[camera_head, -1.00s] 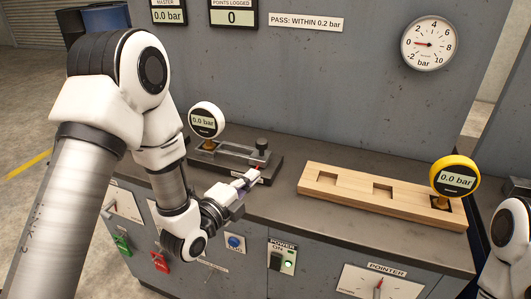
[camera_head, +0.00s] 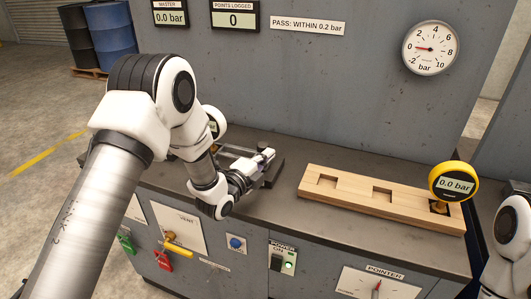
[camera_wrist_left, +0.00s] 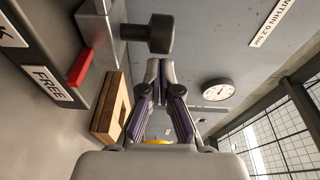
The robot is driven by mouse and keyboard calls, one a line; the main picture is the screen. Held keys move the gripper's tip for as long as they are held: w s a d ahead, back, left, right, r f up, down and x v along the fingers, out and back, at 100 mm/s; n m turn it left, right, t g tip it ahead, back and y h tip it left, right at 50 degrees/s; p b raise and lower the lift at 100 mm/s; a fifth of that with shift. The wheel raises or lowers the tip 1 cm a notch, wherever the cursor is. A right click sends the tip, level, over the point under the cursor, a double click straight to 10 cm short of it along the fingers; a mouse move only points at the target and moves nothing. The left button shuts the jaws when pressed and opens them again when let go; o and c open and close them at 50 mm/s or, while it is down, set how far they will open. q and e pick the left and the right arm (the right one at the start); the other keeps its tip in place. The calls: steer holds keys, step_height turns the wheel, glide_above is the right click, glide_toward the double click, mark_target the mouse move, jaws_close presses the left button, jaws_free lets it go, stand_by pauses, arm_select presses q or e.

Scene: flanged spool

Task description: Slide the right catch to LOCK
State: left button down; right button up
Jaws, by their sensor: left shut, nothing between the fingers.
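A dark clamp fixture (camera_head: 273,176) stands on the bench, partly covered by my left arm in the head view. In the left wrist view a black knob (camera_wrist_left: 147,34) sits on it, with a red piece (camera_wrist_left: 79,67) beside a label reading FREE (camera_wrist_left: 50,84). Another label is cut off at the left edge, so I cannot read it whole. My left gripper (camera_head: 267,156) is at the right end of the fixture. In the left wrist view its fingertips (camera_wrist_left: 161,68) are together and empty, just below the knob in the picture; I cannot tell whether they touch it. My right gripper is not in view.
A wooden block (camera_head: 345,190) with square recesses lies to the right, with a yellow gauge (camera_head: 454,183) at its right end. The panel wall (camera_head: 330,90) rises behind. Bench between fixture and block is clear.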

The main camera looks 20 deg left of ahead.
mark_target(248, 151)
arm_select(q)
steer(key=shift+a, duration=0.2)
steer(key=shift+w+d, duration=0.1)
steer(key=shift+d, duration=0.05)
steer(key=shift+a, duration=0.2)
steer(key=a, duration=0.5)
steer(key=shift+a+b, duration=0.15)
steer(key=shift+b, duration=0.25)
steer(key=shift+w, duration=0.1)
